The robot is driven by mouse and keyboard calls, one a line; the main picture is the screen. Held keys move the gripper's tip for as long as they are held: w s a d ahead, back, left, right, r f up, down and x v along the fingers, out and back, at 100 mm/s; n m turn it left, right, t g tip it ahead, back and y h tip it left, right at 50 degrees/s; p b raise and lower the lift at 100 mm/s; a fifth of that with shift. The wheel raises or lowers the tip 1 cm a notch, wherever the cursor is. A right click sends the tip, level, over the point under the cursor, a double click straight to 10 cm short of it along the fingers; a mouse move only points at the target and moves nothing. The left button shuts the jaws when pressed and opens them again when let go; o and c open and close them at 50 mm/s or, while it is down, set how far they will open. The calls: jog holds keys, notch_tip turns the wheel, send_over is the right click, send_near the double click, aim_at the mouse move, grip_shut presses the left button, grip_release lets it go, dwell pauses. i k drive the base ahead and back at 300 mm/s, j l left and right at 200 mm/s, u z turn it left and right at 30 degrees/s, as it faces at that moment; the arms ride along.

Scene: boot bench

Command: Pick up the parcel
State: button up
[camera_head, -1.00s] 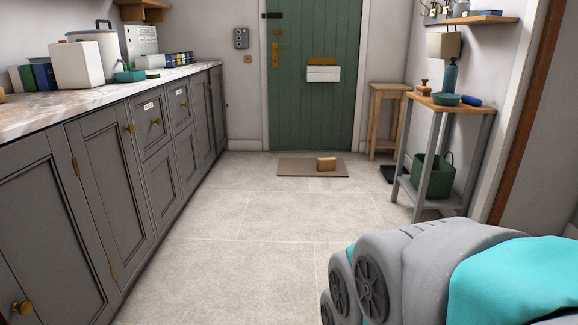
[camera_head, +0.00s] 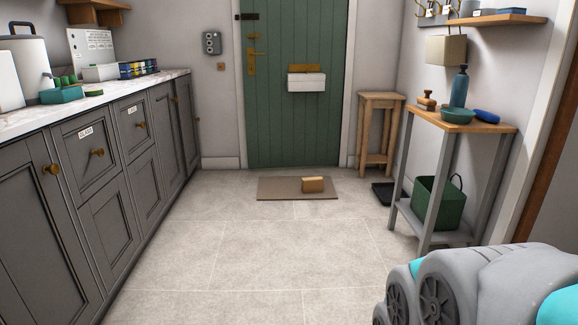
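A small brown parcel (camera_head: 313,184) sits on the doormat (camera_head: 275,188) in front of the green door, a little right of the mat's middle. It lies on the floor ahead of me, well apart from my arm. Part of my grey and teal arm shows at the lower right of the head view. My gripper itself is not in view.
Grey cabinets (camera_head: 85,215) with a marble top run along the left. A narrow side table (camera_head: 466,126) with a green bin (camera_head: 437,203) on its lower shelf stands at right. A wooden stool (camera_head: 378,130) and a black tray (camera_head: 383,193) are near the door. The middle floor is clear.

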aim_at(314, 184)
jog(key=i+z, duration=0.1)
jog(key=i, duration=2.95)
jog(key=i+l, duration=0.1)
jog(key=i, duration=0.85)
jog(key=i+u, duration=0.1)
jog(key=i, duration=0.85)
